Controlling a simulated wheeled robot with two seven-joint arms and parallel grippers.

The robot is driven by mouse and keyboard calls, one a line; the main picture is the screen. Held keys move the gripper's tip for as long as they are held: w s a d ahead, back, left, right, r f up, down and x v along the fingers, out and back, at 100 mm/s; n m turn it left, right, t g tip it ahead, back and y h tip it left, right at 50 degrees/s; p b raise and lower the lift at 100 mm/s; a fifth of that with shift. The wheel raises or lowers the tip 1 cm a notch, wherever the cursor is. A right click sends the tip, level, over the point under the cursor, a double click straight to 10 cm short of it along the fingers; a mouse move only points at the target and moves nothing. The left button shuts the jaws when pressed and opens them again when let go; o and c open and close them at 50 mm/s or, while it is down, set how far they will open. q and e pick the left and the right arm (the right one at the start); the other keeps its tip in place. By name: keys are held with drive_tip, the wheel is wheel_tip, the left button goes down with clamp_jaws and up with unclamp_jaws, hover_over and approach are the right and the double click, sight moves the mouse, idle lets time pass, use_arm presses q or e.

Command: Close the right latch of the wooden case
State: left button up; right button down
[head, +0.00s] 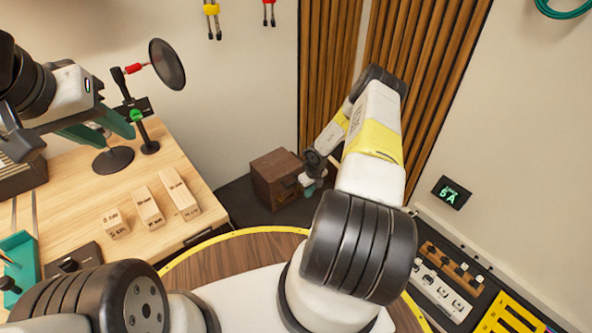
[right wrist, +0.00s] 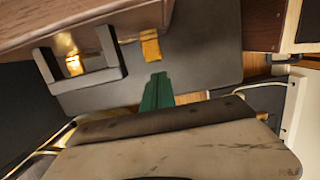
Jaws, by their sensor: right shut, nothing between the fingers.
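The wooden case (head: 277,180) stands in the far corner of the dark floor area, and its brown body fills the top of the right wrist view (right wrist: 90,18). One brass latch piece (right wrist: 150,46) hangs at its edge. Another brass piece (right wrist: 74,65) shows inside a grey bracket-like handle (right wrist: 116,52). Which one is the right latch I cannot tell for sure. My right gripper (head: 310,188) is beside the case's right side; its green fingers (right wrist: 157,92) are shut and empty, just below the hanging brass piece and apart from it. My left gripper (head: 100,130) is open and empty above the workbench.
The wooden workbench (head: 85,170) at left holds several labelled wooden blocks (head: 148,207) and a stand with a round black screen (head: 167,64). Slatted wood panels (head: 326,75) rise behind the case. A tool and connector panel (head: 455,275) lies at lower right.

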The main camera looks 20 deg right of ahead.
drive_tip(key=shift+r, duration=0.8)
wheel_tip(320, 180, up, 8)
drive_tip(key=s, duration=0.1)
drive_tip(key=shift+d+f, duration=0.15)
drive_tip(key=shift+d, duration=0.1)
drive_tip(key=shift+s, duration=0.1)
